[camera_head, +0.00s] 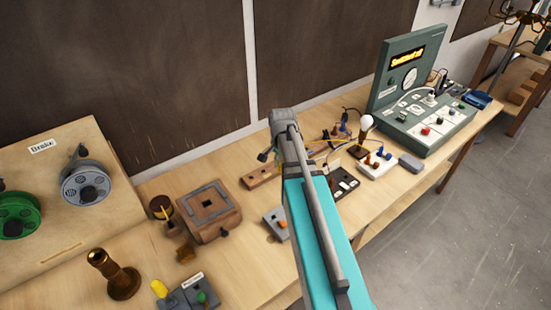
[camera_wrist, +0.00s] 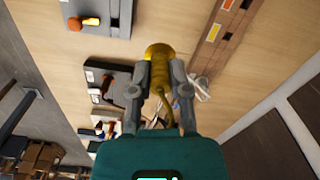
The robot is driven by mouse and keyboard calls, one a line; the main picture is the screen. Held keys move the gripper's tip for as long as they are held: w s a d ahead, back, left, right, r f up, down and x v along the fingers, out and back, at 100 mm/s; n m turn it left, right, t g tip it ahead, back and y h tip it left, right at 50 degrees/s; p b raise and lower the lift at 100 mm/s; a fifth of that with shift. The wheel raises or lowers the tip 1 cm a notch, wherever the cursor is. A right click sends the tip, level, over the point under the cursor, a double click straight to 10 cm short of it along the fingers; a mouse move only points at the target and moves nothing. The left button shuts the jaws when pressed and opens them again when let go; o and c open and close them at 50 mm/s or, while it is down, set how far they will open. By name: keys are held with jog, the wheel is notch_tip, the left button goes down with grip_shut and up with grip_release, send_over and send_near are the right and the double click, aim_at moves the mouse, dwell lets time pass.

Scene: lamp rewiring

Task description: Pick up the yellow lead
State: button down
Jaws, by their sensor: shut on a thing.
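My gripper (camera_wrist: 160,68) is shut on the yellow lead (camera_wrist: 158,52) in the wrist view. The lead's thick, rounded yellow end sits between the two grey fingertips, and a thinner yellow part curls back between the fingers. The wooden bench top lies behind it; I cannot tell how far the lead is above the wood. In the head view my arm hides most of the gripper and the held end. A thin yellow-orange wire (camera_head: 321,151) shows just right of my arm there.
A wooden strip with coloured marks (camera_wrist: 222,38) lies right of the gripper in the wrist view. A grey switch box (camera_wrist: 108,14) is at upper left. In the head view, a bulb (camera_head: 366,122), small blocks and a green test panel (camera_head: 405,70) stand to the right.

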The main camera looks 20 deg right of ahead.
aim_at(281, 170)
jog(key=shift+s+r, duration=0.1)
jog(key=shift+s, duration=0.15)
dwell(0.5)
notch_tip(281, 170, down, 4)
jog(key=b, duration=0.4)
jog(key=shift+d+r, duration=0.1)
dwell(0.4)
